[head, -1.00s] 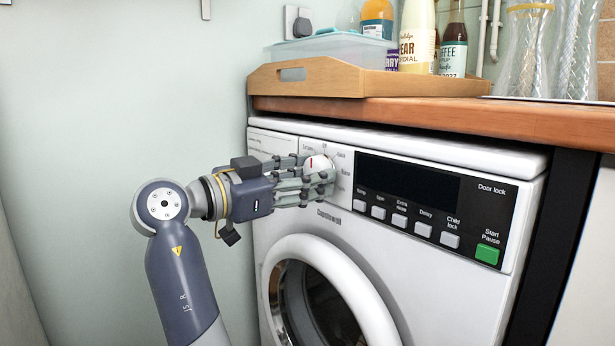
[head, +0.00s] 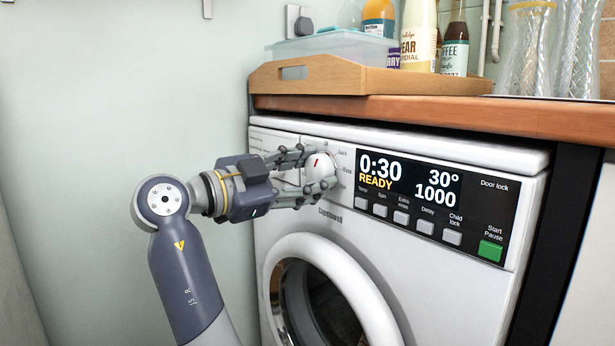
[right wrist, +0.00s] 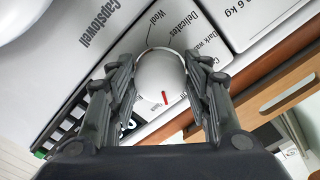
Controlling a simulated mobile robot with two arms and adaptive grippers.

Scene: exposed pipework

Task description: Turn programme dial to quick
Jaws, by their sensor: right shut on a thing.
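The programme dial (head: 320,167) is a round white knob with a red mark, at the upper left of the white washing machine (head: 272,230). In the head view its red mark tilts to the upper right. My right gripper (head: 312,172) is shut on the dial, a finger on either side. The right wrist view shows the dial (right wrist: 163,78) between the fingers, with labels such as Wool and Delicates around it. The display (head: 408,184) is lit and reads 0:30, READY, 30° and 1000. My left gripper is not in view.
A wooden worktop (head: 440,113) runs above the machine, bearing a wooden tray (head: 370,82) with bottles and a plastic tub. A row of grey buttons and a green start button (head: 490,251) sit right of the dial. The round door (head: 320,250) is below.

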